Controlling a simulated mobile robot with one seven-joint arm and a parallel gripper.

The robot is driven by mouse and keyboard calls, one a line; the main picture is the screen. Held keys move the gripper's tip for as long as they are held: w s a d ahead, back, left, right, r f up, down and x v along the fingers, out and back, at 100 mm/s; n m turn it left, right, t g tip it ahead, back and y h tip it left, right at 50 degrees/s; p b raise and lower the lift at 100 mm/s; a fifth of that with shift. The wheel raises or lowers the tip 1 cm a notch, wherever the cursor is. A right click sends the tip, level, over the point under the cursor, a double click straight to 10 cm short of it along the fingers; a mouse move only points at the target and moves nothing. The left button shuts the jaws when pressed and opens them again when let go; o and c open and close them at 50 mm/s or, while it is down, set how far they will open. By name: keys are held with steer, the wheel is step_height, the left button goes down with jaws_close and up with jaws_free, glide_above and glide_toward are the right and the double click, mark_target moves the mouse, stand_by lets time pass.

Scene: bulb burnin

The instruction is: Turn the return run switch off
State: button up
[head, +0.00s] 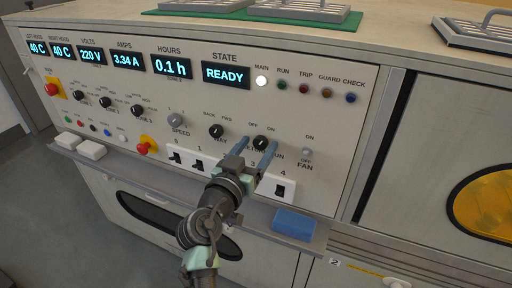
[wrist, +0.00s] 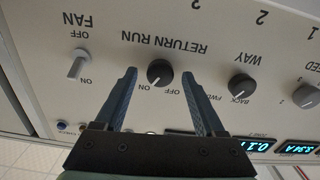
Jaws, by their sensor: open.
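The RETURN RUN switch is a black rotary knob (head: 260,142) on the pale control panel (head: 330,125), with OFF at its upper left and ON at its upper right. The wrist view shows the knob (wrist: 160,72) upside down; its pointer seems to lean toward ON, though the mark is small. My gripper (head: 258,144) is open, with its two blue fingers reaching to either side of the knob. In the wrist view my gripper (wrist: 159,76) has the knob between its fingertips, with a gap on each side. The fingers partly cover the RETURN RUN label in the head view.
The WAY knob (head: 216,131) is to the left and the FAN toggle (head: 307,152) to the right. Rocker switches (head: 280,190) line the panel below. A blue block (head: 294,223) lies on the ledge. The STATE display (head: 226,74) reads READY; the MAIN lamp (head: 261,81) is lit white.

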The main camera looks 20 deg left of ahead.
jaws_close()
steer(key=shift+n, duration=0.4)
steer(key=n, duration=0.5)
steer(key=shift+n+p, duration=0.3)
steer(key=shift+p, duration=0.1)
steer(key=n+p, duration=0.1)
steer(key=n, duration=0.4)
steer(key=shift+a+f+n+p, duration=0.15)
steer(key=shift+n+p, duration=0.15)
steer(key=shift+p, duration=0.05)
jaws_free()
